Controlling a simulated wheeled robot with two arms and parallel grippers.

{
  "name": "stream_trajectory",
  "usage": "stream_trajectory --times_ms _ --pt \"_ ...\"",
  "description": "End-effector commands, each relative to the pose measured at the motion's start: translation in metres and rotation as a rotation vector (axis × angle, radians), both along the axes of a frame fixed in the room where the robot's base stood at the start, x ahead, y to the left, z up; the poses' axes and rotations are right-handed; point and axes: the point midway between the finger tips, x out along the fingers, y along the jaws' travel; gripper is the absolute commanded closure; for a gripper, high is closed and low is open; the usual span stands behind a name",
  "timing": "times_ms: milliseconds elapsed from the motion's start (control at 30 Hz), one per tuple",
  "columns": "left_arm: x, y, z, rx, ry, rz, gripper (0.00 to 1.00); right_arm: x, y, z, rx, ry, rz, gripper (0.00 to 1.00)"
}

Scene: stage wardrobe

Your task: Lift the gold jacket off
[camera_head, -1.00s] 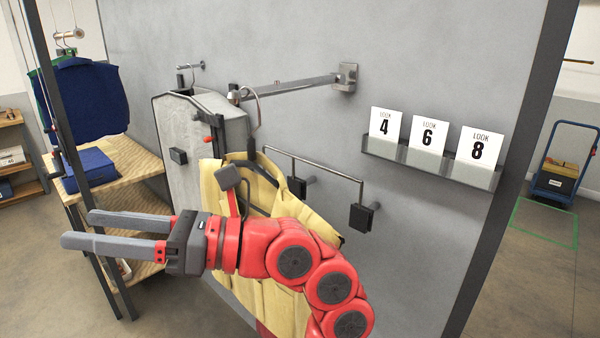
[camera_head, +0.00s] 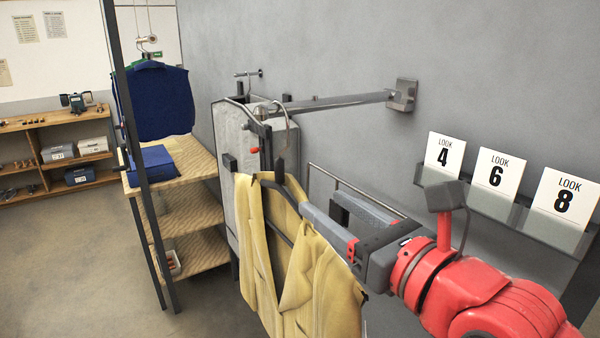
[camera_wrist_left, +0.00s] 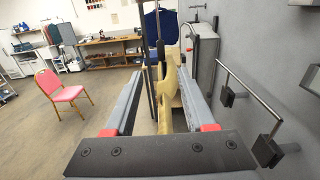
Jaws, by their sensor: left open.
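The gold jacket (camera_head: 318,290) hangs on a dark hanger (camera_head: 282,190), its hook up at the metal wall rail (camera_head: 340,101). My left gripper (camera_head: 318,203) is open and reaches in from the right at the jacket's shoulder height. In the left wrist view the jacket (camera_wrist_left: 171,88) shows edge-on between the two open fingers (camera_wrist_left: 160,90), nearer the right one. I cannot tell whether a finger touches it. The jacket's lower part is cut off by the head view's bottom edge. My right gripper is not in view.
A grey padded panel (camera_head: 228,150) stands just behind the jacket. A wall ledge (camera_head: 510,212) holds cards 4, 6 and 8. A wooden shelf unit (camera_head: 195,210) and a hanging blue garment (camera_head: 160,98) are at left. A red chair (camera_wrist_left: 60,92) stands on open floor.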

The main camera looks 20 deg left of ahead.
Motion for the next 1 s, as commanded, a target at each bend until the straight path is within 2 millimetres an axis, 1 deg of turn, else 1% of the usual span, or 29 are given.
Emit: stream_trajectory --times_ms 33,533,600,833,1000 --pt "0.004 0.006 0.005 -0.001 0.001 0.002 0.45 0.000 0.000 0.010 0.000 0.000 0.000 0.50" --pt "0.044 0.060 0.004 -0.001 0.001 0.007 0.45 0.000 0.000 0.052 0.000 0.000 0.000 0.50" --pt "0.050 0.067 -0.001 -0.001 0.000 0.007 0.45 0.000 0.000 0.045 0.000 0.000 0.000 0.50" --pt "0.068 0.090 -0.001 -0.002 0.000 0.005 0.45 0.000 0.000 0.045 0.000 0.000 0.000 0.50" --pt "0.077 0.101 0.000 0.000 0.000 0.005 0.45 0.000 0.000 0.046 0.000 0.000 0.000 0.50"
